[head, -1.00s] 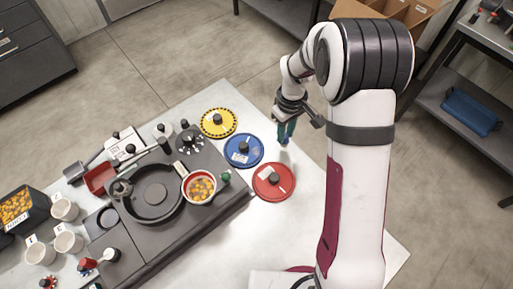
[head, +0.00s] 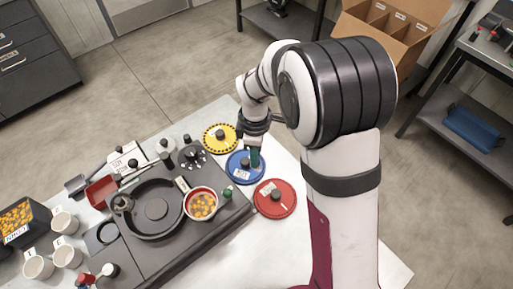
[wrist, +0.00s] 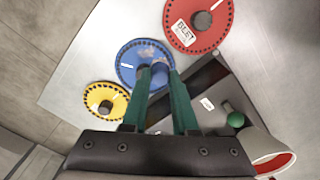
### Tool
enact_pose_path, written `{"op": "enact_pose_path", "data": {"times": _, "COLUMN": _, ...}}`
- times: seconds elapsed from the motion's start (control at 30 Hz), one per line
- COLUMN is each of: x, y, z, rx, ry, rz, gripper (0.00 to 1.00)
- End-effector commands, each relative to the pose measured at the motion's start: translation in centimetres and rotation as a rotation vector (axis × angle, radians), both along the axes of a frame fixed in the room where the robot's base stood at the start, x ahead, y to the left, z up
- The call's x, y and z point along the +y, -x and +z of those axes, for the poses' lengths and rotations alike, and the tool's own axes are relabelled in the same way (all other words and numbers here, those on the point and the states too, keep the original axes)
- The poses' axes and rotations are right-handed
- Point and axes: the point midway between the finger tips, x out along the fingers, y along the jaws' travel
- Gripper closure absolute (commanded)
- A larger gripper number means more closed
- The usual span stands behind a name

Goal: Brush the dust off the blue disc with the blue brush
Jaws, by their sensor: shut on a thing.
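The blue disc (head: 236,164) lies flat on the table between the yellow and red discs, with a dark knob and a pale label. In the wrist view the blue disc (wrist: 128,68) shows small tan patches near the fingertips, which look like dust. My gripper (head: 256,158) is over the right side of the blue disc. In the wrist view my gripper (wrist: 162,80) has its green fingers shut on a blue piece, the blue brush (wrist: 160,72). The brush's lower end is hidden, so I cannot tell whether it touches the disc.
The yellow disc (head: 212,145) and the red disc (head: 283,208) lie close on either side. A dark machine (head: 165,245) with a pot of orange pieces (head: 203,206) stands left of the discs. White cups (head: 38,266) stand at the far left. The table is bare below the red disc.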

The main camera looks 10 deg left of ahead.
Motion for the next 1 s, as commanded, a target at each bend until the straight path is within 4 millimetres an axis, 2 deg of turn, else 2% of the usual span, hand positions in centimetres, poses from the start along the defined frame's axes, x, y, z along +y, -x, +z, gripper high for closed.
{"op": "enact_pose_path", "data": {"times": 0.43, "x": 0.0, "y": 0.0, "z": -4.1, "rx": 0.001, "ry": 0.001, "rz": -0.001, "gripper": 1.0}}
{"op": "enact_pose_path", "data": {"times": 0.5, "x": 0.0, "y": 0.0, "z": -5.5, "rx": 0.003, "ry": 0.001, "rz": -0.002, "gripper": 1.0}}
{"op": "enact_pose_path", "data": {"times": 1.0, "x": -1.2, "y": -4.6, "z": -5.4, "rx": -0.001, "ry": 0.0, "rz": -0.004, "gripper": 1.0}}
